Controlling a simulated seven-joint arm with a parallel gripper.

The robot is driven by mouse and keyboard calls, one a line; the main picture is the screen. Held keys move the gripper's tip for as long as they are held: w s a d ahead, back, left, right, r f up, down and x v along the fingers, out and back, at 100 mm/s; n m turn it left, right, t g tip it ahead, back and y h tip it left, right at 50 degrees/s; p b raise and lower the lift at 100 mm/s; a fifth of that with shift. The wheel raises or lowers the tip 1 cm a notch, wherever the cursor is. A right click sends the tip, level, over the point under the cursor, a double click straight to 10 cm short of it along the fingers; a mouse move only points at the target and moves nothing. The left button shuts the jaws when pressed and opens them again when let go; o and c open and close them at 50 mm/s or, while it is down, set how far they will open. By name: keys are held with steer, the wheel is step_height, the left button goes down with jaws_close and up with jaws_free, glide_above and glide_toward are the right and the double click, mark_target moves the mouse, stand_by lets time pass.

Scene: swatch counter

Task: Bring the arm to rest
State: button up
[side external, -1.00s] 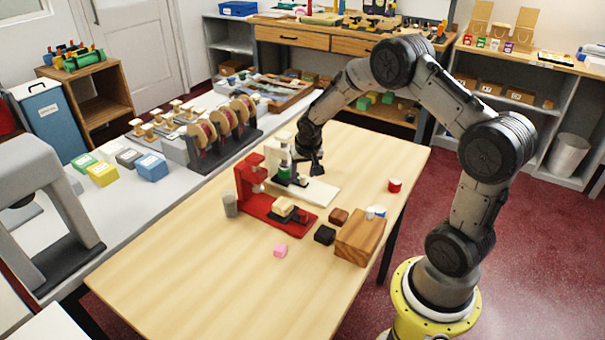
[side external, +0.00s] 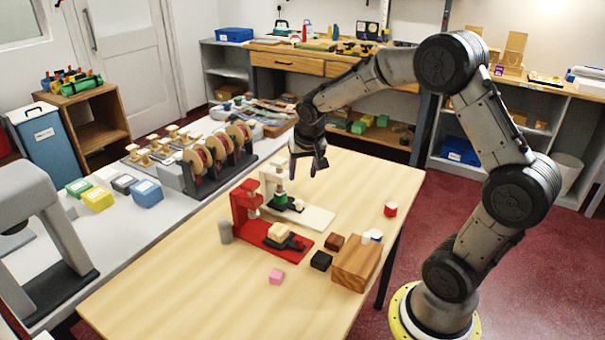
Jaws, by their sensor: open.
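My gripper (side external: 308,168) is open and empty. It hangs in the air above the far part of the wooden table (side external: 190,290), with its fingers pointing down. Below it stands a white press (side external: 316,215) with a green piece (side external: 281,198) on its dark bed. A red press (side external: 245,208) stands in front of the white one, with a cream block (side external: 278,230) on its base. My gripper appears clear of both presses.
A wooden block (side external: 352,268) stands at the table's right, with small dark and brown cubes (side external: 321,261) beside it. The table's near left is clear.

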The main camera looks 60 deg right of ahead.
steer(key=s+a+r+n+t, duration=0.1)
steer(key=s+a+r+t, duration=0.15)
steer(key=a+r, duration=0.35)
steer(key=s+a+r+n+t, duration=0.1)
steer(key=s+a+r, duration=0.25)
steer(key=r, duration=0.45)
steer(key=s+a+f+n+y, duration=0.1)
steer(key=s+a+f+n, duration=0.1)
steer(key=s, duration=0.6)
steer(key=s+a+f+n+g+y, duration=0.1)
steer(key=s+a+n+y, duration=0.1)
steer(key=s+a+n, duration=0.3)
steer(key=s, duration=0.4)
steer(key=shift+a+f, duration=0.15)
steer(key=shift+f, duration=0.25)
